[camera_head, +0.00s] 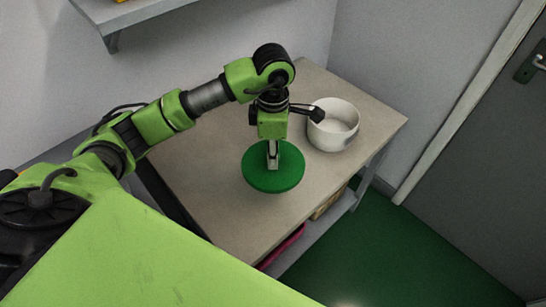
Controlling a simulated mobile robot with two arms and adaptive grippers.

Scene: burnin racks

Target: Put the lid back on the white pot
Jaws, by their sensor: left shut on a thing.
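The white pot (331,134) stands upright and uncovered on the table, right of my left gripper. It looks empty inside. A round green lid (273,178) is below my left gripper (272,157), which points down and is shut on the middle of its top. The lid looks level. I cannot tell whether it touches the table or hangs just above it. The lid is apart from the pot, nearer to me and to the left. My right gripper is not in view.
The beige table (215,196) is mostly bare around the lid and pot. A lower shelf holds a red item (283,246) and a brown box. A wall shelf (125,12) is at the upper left. A grey door (480,150) stands at the right, beyond the green floor.

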